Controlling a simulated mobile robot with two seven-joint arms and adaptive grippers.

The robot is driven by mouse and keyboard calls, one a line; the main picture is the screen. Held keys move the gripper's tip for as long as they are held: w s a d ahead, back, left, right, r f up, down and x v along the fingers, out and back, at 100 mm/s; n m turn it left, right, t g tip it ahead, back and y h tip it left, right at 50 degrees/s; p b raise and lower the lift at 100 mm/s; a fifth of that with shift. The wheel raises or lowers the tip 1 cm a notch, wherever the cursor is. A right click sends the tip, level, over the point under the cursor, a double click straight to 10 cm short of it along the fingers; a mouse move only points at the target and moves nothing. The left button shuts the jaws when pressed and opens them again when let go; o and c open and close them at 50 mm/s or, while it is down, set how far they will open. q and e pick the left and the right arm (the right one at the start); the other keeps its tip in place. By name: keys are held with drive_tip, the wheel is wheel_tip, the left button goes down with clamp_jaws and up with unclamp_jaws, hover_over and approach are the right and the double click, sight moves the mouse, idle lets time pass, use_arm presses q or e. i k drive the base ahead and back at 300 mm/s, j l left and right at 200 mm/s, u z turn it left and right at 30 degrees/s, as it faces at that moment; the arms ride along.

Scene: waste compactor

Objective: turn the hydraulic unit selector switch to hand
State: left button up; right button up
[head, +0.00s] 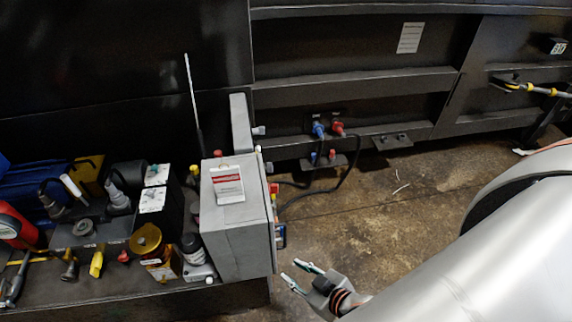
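A grey control box (232,222) stands at the right end of the bench, with a white and red tag on its top. Its right-hand face is seen almost edge-on. Small red and yellow parts (274,190) and a dark blue-edged part (281,236) stick out from that face. I cannot tell which part is the selector switch, or its position. My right gripper (298,274) is to the right of the box's lower corner, its two fingers spread apart with nothing between them. It appears apart from the box. My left gripper is not in view.
The bench left of the box is crowded with tools, a yellow-topped jar (147,240) and a red gauge (14,226). Blue and red hose couplings (328,129) sit on the dark machine wall, with black hoses hanging. The brown floor (400,205) right of the box is mostly open.

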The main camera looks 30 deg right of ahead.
sight(267, 167)
drive_tip(key=k+l+z, duration=0.2)
drive_tip(key=l, duration=1.25)
drive_tip(key=i, duration=0.1)
